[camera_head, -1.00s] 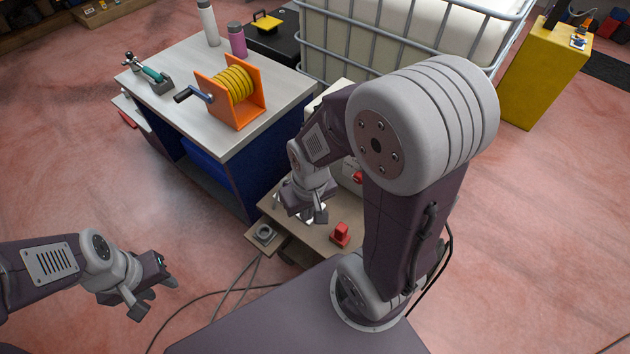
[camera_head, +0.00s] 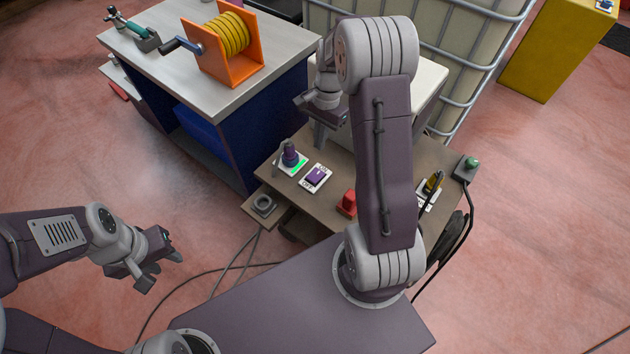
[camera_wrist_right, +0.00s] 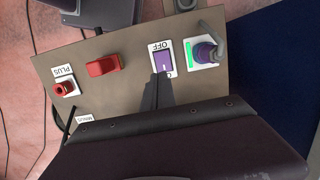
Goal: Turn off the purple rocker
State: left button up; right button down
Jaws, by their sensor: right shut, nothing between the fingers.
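The purple rocker (camera_head: 316,176) sits on a white plate marked ON and OFF on the brown bench panel. It also shows in the right wrist view (camera_wrist_right: 163,60), where the fingertips overlap the plate's ON end. I cannot tell which way it is tilted. My right gripper (camera_head: 318,112) is shut and empty, behind and above the rocker in the head view, apart from it. In the right wrist view its closed fingers (camera_wrist_right: 158,92) point toward the rocker. My left gripper (camera_head: 166,268) is open and empty over the floor at the left.
A purple knob (camera_head: 289,155) with a green-lit strip is beside the rocker. A red switch (camera_head: 347,203) stands on its other side. A red PLUS terminal (camera_wrist_right: 64,89) is farther along. A workbench (camera_head: 280,48) with an orange cable reel (camera_head: 232,62) stands behind left.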

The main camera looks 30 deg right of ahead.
aim_at(314, 179)
jog(key=shift+a+r, duration=0.1)
jog(key=shift+r, duration=0.05)
jog(key=f+b, duration=0.1)
jog(key=f, duration=0.3)
jog(key=a+f+b, duration=0.1)
jog(key=f, duration=0.4)
jog(key=a+f+b, duration=0.1)
jog(key=f, duration=0.3)
jog(key=shift+s+f, duration=0.2)
jog(key=shift+s, duration=0.2)
jog(key=shift+f, duration=0.25)
